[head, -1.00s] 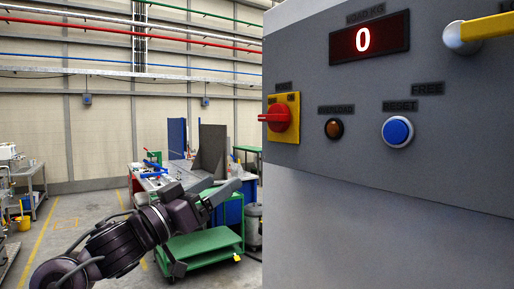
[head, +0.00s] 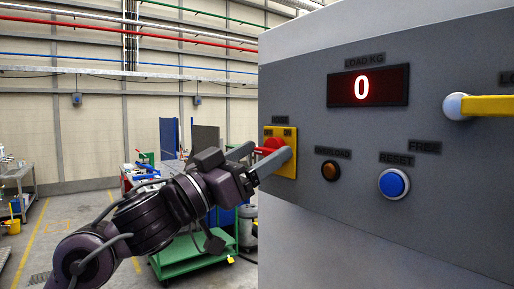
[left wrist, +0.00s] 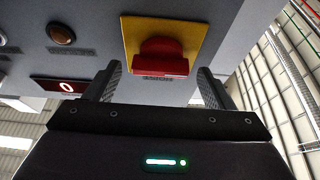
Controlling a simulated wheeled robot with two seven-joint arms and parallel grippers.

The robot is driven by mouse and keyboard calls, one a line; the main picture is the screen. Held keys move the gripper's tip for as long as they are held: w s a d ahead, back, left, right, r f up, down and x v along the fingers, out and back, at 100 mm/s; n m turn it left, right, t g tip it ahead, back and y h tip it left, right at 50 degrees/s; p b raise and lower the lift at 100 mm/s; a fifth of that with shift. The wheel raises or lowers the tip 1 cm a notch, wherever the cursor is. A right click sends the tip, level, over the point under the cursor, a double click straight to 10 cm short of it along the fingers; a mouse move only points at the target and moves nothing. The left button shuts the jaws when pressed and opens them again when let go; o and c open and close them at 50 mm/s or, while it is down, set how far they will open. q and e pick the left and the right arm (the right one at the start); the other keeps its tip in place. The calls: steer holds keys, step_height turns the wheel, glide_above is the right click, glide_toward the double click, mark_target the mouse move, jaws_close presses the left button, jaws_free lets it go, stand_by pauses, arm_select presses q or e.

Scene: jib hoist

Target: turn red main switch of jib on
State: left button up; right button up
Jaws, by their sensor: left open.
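The red main switch (head: 269,146) sits on a yellow plate (head: 286,168) at the left edge of the grey control panel (head: 330,200). Its handle points out to the left in the head view. In the left wrist view the red switch (left wrist: 160,58) shows ahead, between the fingers. My left gripper (head: 262,155) is open, with one finger on each side of the switch handle. I cannot tell whether either finger touches it. The near finger covers part of the switch and plate in the head view. My right gripper is not in view.
The panel also carries a red-lit display (head: 368,87) reading 0, an amber overload lamp (head: 330,171), a blue reset button (head: 393,183) and a yellow lever (head: 490,106). A green cart (head: 190,258) stands behind my left arm. The floor at left is mostly clear.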

arm_select(q)
steer(key=c, duration=1)
